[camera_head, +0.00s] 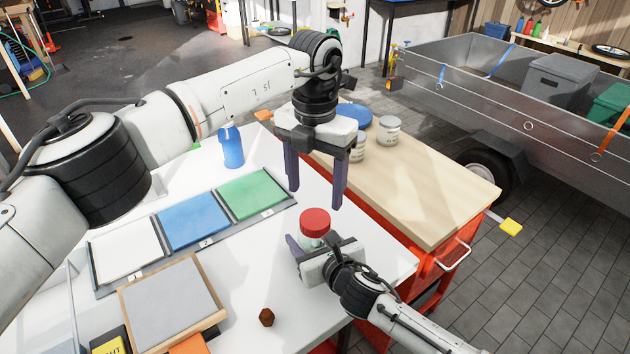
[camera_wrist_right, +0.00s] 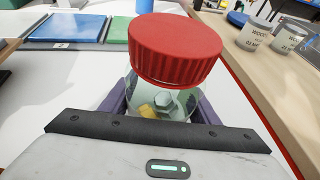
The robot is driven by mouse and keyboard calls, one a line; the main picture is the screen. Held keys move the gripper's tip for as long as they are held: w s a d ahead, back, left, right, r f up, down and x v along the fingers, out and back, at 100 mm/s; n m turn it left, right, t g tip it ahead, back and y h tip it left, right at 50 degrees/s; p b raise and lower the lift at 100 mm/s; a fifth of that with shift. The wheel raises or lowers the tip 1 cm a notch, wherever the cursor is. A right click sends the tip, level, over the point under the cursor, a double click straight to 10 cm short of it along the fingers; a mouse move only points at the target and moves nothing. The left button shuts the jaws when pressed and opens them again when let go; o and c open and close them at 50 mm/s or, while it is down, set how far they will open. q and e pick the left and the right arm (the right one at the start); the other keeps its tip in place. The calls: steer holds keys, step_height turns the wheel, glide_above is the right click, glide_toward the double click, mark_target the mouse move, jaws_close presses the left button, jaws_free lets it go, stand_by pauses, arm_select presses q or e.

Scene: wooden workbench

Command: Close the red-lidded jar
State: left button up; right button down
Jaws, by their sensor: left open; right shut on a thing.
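The clear jar (camera_wrist_right: 163,105) stands on the white bench top near its right edge, with a yellow piece and a grey nut-like piece inside. Its ribbed red lid (camera_head: 315,222) is on top; it also shows large in the right wrist view (camera_wrist_right: 175,50). Whether the lid is fully seated I cannot tell. My right gripper (camera_wrist_right: 160,107) is shut on the jar's body from the front, below the lid. My left gripper (camera_head: 316,196) is open and empty, fingers pointing down, above and just behind the red lid, apart from it. The lid hides part of the jar in the head view.
A blue bottle (camera_head: 231,147) stands left of my left gripper. White, blue (camera_head: 193,221) and green (camera_head: 252,193) panels lie left of the jar. A wood-framed grey board (camera_head: 172,306) and a small brown piece (camera_head: 266,317) lie nearer. Cans (camera_head: 388,130) stand on the wooden cabinet at right.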

mark_target(315, 218)
arm_select(q)
step_height(315, 218, down, 7)
steer(key=shift+f, duration=0.1)
stand_by(0.3)
steer(key=c, duration=1.1)
steer(key=o, duration=1.3)
steer(key=shift+c, duration=0.2)
step_height(315, 218, up, 12)
